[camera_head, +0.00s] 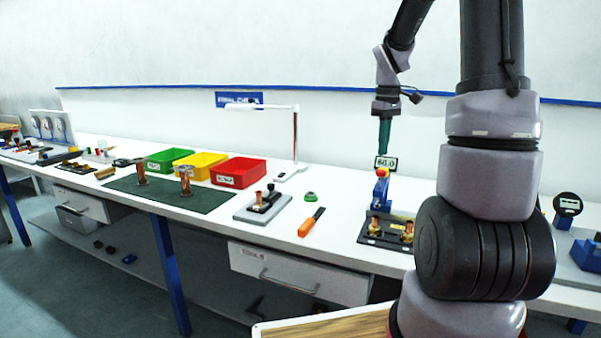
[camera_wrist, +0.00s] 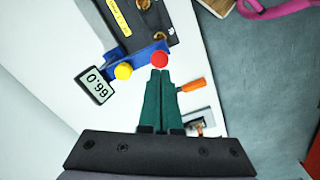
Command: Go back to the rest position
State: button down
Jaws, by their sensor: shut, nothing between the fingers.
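My gripper (camera_head: 384,134) is at the end of my raised arm, fingers pointing down. In the wrist view its two green fingers (camera_wrist: 159,84) are shut together with nothing between them. Below it in the head view stands a blue test device with a red button (camera_head: 382,173) and a small display reading 66.0 (camera_head: 386,163). In the wrist view the red button (camera_wrist: 160,59) shows just beyond the fingertips, with a yellow button (camera_wrist: 123,71) beside it. I cannot tell whether the fingertips touch the red button.
Green (camera_head: 168,160), yellow (camera_head: 200,165) and red bins (camera_head: 238,172) stand along the back of the bench. A dark mat (camera_head: 207,203) bears copper parts. A white lamp (camera_head: 295,140) rises behind. An orange-handled tool (camera_head: 311,222) lies near the front edge. Space above the bench is mostly clear.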

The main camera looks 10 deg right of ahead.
jog(key=s+a+r+m+t+y, duration=0.1)
jog(key=s+a+r+m+t, duration=0.2)
jog(key=s+a+r, duration=0.3)
jog(key=s+a+r+m+t+y, duration=0.1)
jog(key=s+a+r+m+t, duration=0.3)
jog(key=s, duration=0.9)
jog(key=a+r+m, duration=0.2)
jog(key=a, duration=0.1)
jog(key=shift+s+a+r, duration=0.15)
jog(key=shift+s+r, duration=0.15)
